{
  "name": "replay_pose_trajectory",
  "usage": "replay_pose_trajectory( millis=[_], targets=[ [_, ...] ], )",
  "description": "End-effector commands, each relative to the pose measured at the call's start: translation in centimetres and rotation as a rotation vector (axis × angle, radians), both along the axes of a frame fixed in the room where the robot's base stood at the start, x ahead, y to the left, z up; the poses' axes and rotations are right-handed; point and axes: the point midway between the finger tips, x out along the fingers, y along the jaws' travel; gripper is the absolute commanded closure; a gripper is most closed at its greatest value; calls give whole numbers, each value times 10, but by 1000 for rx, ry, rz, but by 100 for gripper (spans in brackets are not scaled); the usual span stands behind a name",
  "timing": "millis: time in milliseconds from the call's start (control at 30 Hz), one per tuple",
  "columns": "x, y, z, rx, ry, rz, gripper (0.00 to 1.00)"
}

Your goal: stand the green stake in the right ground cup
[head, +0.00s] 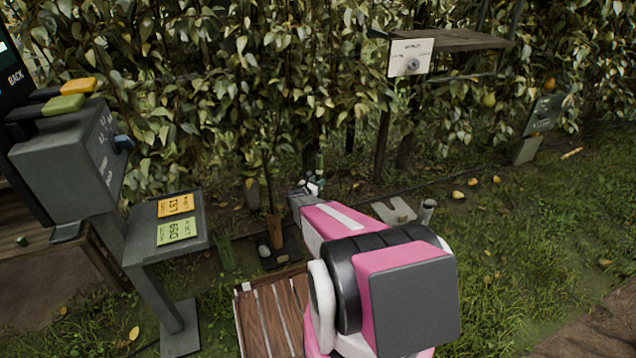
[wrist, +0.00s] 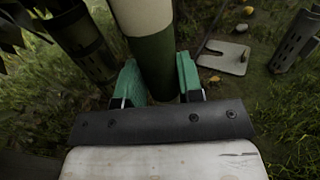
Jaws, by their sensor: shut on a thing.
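My gripper (head: 312,190) is shut on the green stake (wrist: 155,58), seen between green fingertips in the wrist view (wrist: 160,82). The stake has a white band and runs out of the top of that view. In the head view only a small green part of the stake (head: 319,165) shows above my gripper; my arm hides the rest. The right ground cup (head: 427,211) is a grey cylinder standing in the grass, right of my gripper and apart from the stake. It also shows at the upper right of the wrist view (wrist: 296,42).
A pale notched plate (head: 394,210) lies beside the right cup. A dark slotted cylinder (wrist: 82,45) stands left of the stake. A slatted wooden crate (head: 270,310), a grey stand with labels (head: 165,240) and a brown post (head: 276,232) are left. Several fallen pears (head: 472,183) lie right.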

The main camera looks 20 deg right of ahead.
Motion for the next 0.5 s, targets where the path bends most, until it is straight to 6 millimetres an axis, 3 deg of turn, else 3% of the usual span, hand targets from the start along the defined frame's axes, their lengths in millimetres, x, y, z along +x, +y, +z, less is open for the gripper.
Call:
replay_pose_trajectory(
  millis=[500],
  targets=[
    [-1,1,-8,9,4,0,100]
  ],
)
